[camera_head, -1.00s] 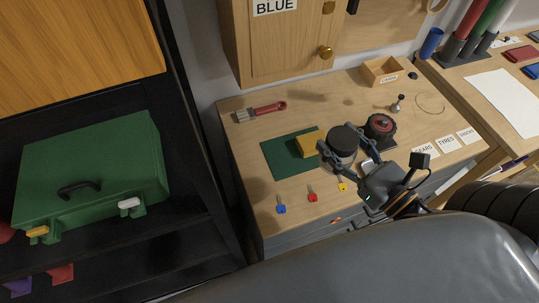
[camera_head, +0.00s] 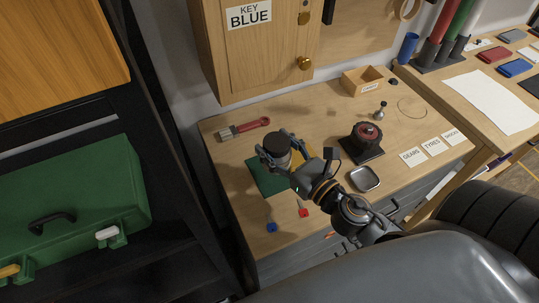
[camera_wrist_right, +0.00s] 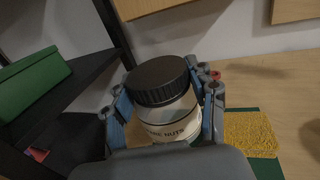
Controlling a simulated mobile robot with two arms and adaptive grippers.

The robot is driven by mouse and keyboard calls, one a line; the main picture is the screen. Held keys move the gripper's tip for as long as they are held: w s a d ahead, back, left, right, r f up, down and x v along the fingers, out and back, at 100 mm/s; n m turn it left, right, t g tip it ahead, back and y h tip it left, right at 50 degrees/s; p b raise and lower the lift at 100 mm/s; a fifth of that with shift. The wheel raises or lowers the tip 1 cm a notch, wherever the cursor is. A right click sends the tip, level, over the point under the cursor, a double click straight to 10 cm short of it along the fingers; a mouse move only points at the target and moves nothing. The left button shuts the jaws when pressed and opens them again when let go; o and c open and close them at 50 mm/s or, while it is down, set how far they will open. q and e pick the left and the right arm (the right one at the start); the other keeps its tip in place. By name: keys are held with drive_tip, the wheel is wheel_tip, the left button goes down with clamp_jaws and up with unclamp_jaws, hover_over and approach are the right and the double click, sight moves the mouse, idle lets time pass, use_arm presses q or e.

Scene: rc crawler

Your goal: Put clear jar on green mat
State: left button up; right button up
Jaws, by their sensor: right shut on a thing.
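The clear jar (camera_head: 277,160) has a black lid and a pale label reading "NUTS". My right gripper (camera_head: 276,147) is shut on it, one finger on each side. The wrist view shows the jar (camera_wrist_right: 168,118) upright between the fingers. In the head view the jar overlaps the green mat (camera_head: 262,184); I cannot tell whether its base touches the mat. A yellow sponge (camera_wrist_right: 250,134) lies on the mat to the right of the jar, partly hidden by the gripper in the head view. My left gripper is not in view.
A blue key (camera_head: 271,227) and a red key (camera_head: 303,211) lie near the desk's front edge. A brush (camera_head: 245,128) lies behind the mat. A metal tin (camera_head: 364,179) and a red-and-black part on a dark base (camera_head: 367,136) stand to the right.

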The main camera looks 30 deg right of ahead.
drive_tip(key=shift+w+a+f, duration=0.25)
drive_tip(key=shift+w+f, duration=0.3)
drive_tip(key=shift+f, duration=0.1)
drive_tip(key=f+b, duration=0.1)
drive_tip(key=f, duration=0.2)
drive_tip(key=shift+w+a+f+b, duration=0.1)
drive_tip(key=shift+w+f+b, duration=0.2)
drive_tip(key=shift+w+b, duration=0.1)
drive_tip(key=shift+f, duration=0.2)
drive_tip(key=shift+f, duration=0.15)
drive_tip(key=o, duration=0.8)
drive_tip(key=shift+f, duration=0.1)
drive_tip(key=shift+c, duration=0.2)
drive_tip(key=o, duration=0.4)
drive_tip(key=shift+o, duration=0.2)
